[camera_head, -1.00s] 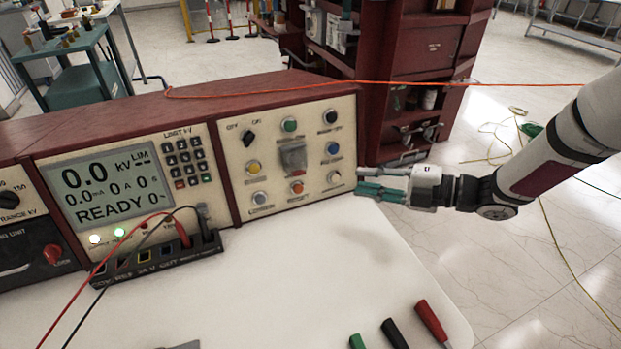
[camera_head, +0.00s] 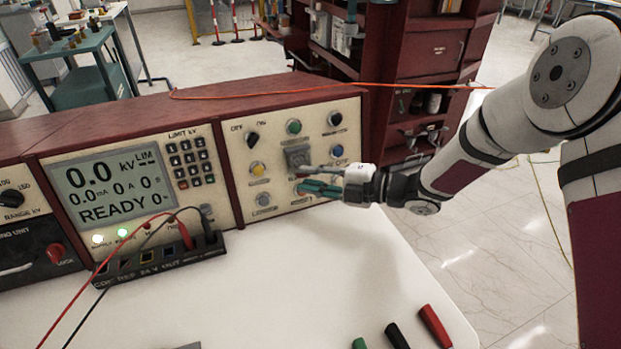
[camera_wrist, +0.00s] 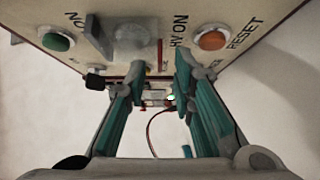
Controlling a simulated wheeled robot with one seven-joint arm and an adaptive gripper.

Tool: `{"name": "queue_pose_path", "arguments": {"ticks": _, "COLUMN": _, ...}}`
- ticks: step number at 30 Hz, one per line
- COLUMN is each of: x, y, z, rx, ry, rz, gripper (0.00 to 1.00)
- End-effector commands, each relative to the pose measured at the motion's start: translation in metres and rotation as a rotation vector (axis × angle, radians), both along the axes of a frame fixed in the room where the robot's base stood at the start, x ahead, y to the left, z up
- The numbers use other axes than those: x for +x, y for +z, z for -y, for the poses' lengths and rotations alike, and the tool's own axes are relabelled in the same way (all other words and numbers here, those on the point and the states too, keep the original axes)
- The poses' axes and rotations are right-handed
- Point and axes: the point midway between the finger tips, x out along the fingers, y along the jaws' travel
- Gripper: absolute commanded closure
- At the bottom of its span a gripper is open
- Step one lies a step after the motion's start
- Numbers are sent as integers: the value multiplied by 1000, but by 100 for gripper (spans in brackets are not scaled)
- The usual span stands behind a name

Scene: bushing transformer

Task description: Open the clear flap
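The clear flap (camera_head: 298,156) is a greyish see-through cover in the middle of the right-hand control panel (camera_head: 236,127). In the wrist view the flap (camera_wrist: 128,38) shows above the fingers, left of centre. My gripper (camera_head: 304,178) is just below the flap in the head view, its fingers pointing left along the panel face. In the wrist view my gripper (camera_wrist: 152,82) has its two teal fingers apart with nothing between them. I cannot tell whether a fingertip touches the flap.
An orange reset button (camera_wrist: 212,39) and a green button (camera_wrist: 57,40) flank the flap in the wrist view. More knobs and buttons surround it. Red and black leads (camera_head: 187,237) lie left. Several coloured handles (camera_head: 435,325) lie on the white tabletop (camera_head: 330,270), which is otherwise clear below the panel.

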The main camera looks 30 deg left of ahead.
Motion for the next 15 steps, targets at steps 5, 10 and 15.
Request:
{"name": "queue_pose_path", "arguments": {"ticks": 5, "x": 0, "y": -1, "z": -4, "rx": -1, "ry": 0, "rz": -1, "gripper": 77}}
{"name": "queue_pose_path", "arguments": {"ticks": 10, "x": 0, "y": -1, "z": -3, "rx": -1, "ry": 0, "rz": -1, "gripper": 77}}
{"name": "queue_pose_path", "arguments": {"ticks": 15, "x": 0, "y": -1, "z": -3, "rx": -1, "ry": 0, "rz": 0, "gripper": 100}}
